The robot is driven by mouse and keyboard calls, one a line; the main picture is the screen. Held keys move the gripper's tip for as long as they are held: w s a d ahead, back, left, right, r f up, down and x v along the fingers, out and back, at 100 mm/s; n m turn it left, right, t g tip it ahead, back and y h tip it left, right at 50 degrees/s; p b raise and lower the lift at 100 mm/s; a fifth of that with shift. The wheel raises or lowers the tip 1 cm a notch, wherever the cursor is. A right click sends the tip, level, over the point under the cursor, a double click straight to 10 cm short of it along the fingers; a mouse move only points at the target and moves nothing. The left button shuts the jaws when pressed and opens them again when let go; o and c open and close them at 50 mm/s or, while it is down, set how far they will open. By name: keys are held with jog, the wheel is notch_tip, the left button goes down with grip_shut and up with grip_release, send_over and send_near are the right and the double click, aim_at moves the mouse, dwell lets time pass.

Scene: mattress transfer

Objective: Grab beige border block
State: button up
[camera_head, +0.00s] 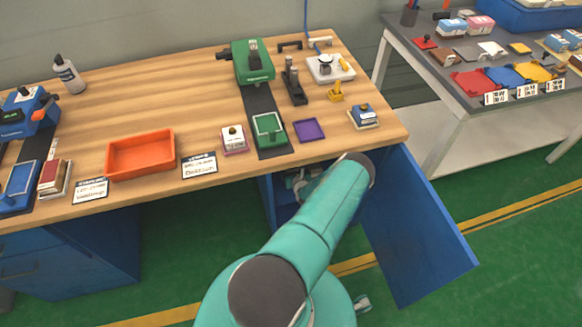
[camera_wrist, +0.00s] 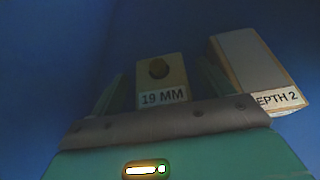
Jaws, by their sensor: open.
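In the wrist view, a beige block (camera_wrist: 174,72) with a dark round knob on top and a "19 MM" label stands in a dark blue space. My gripper (camera_wrist: 163,84) is open, with one finger on each side of this block as seen from the wrist. I cannot tell whether the fingers touch it. To its right is a larger block (camera_wrist: 248,62) with a grey top, a tan border and a label reading "EPTH 2", partly cut off. In the head view, my arm reaches down to the open cabinet under the table, and these blocks cannot be made out.
The blue cabinet door (camera_head: 415,230) stands open at the right. The wooden table (camera_head: 230,95) above holds an orange tray (camera_head: 140,154), a green machine (camera_head: 252,62) and a blue-topped block with a beige base (camera_head: 364,116). A grey table (camera_head: 450,80) stands farther right.

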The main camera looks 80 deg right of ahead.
jog(key=shift+x, duration=1.45)
jog(key=c, duration=1.1)
jog(key=shift+a, duration=0.1)
